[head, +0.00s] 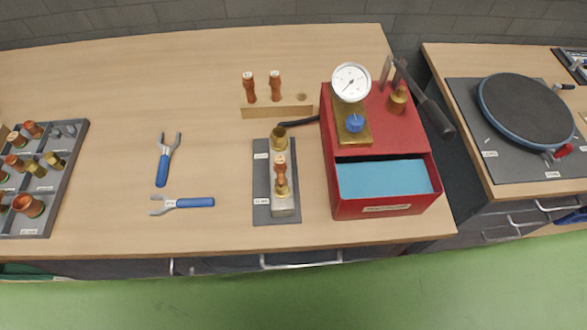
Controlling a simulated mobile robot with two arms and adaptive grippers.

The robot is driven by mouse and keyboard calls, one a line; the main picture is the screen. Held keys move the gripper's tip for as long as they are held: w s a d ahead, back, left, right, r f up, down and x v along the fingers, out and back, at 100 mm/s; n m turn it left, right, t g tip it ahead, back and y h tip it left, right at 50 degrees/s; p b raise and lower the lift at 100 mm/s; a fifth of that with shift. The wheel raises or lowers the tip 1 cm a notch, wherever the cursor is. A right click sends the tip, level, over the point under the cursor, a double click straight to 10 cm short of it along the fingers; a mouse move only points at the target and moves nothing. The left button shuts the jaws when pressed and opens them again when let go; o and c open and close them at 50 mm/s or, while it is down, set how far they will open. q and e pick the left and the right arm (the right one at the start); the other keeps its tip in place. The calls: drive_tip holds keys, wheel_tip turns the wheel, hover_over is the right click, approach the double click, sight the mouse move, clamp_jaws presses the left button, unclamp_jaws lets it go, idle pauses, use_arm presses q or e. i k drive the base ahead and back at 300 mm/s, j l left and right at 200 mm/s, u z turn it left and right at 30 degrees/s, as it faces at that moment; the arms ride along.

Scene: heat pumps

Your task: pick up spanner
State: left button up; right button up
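Two spanners with blue handles and grey open jaws lie flat on the wooden bench, left of the middle in the head view. One spanner (164,168) lies nearly upright in the picture, jaw toward the back wall. The other spanner (190,202) lies crosswise closer to the front edge, jaw to the left. They lie apart from each other, and nothing covers them. Neither of my grippers shows in the head view.
A compartment tray (78,150) of copper and brass fittings stands at the left. A grey plate (262,208) with a fitting block and a red box (331,170) with a gauge (351,82) stand right of the spanners. Bench around the spanners is clear.

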sight(170, 204)
drive_tip(key=u, duration=0.95)
drive_tip(key=k+j, duration=0.1)
drive_tip(key=k+z, duration=0.05)
